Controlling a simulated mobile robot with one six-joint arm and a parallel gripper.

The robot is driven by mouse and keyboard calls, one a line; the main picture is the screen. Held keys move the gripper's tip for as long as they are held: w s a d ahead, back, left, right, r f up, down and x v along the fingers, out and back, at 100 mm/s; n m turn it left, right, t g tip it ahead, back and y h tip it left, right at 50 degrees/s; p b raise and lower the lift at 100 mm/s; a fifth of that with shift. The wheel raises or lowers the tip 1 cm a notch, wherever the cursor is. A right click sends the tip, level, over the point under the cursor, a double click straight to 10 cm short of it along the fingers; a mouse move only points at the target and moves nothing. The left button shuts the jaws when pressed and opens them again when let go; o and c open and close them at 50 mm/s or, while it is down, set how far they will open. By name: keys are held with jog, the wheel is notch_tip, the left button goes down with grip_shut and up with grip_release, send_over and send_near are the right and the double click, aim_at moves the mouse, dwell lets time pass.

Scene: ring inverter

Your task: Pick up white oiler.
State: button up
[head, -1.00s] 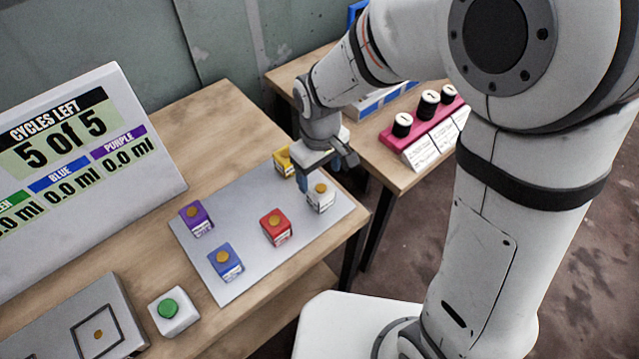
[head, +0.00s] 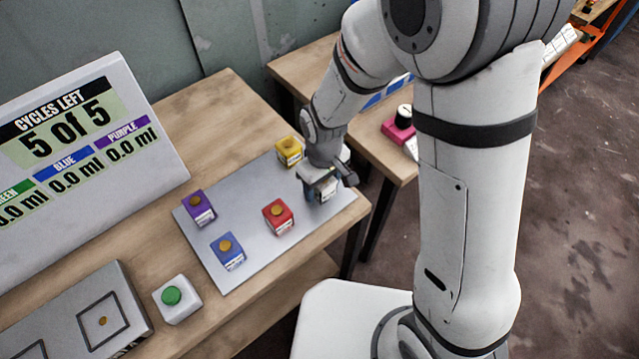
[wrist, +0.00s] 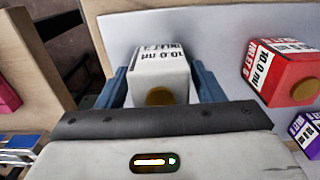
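The white oiler (wrist: 160,70) is a small white box with a black-and-white "10.0 ml" label and a bronze round cap. In the wrist view it stands between the two blue fingers of my gripper (wrist: 160,88), one on each side. I see no clear gap, and cannot tell whether the fingers press on it. In the head view my gripper (head: 326,184) is down over the white oiler (head: 326,193) at the right corner of the grey mat (head: 262,240), hiding much of it.
On the mat stand a yellow oiler (head: 289,151), a red oiler (head: 278,217), a blue oiler (head: 228,252) and a purple oiler (head: 199,208). A green button (head: 172,296) and a display board (head: 90,165) are at the left. A second table (head: 385,160) stands behind right.

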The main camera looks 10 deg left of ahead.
jog(key=c, duration=0.9)
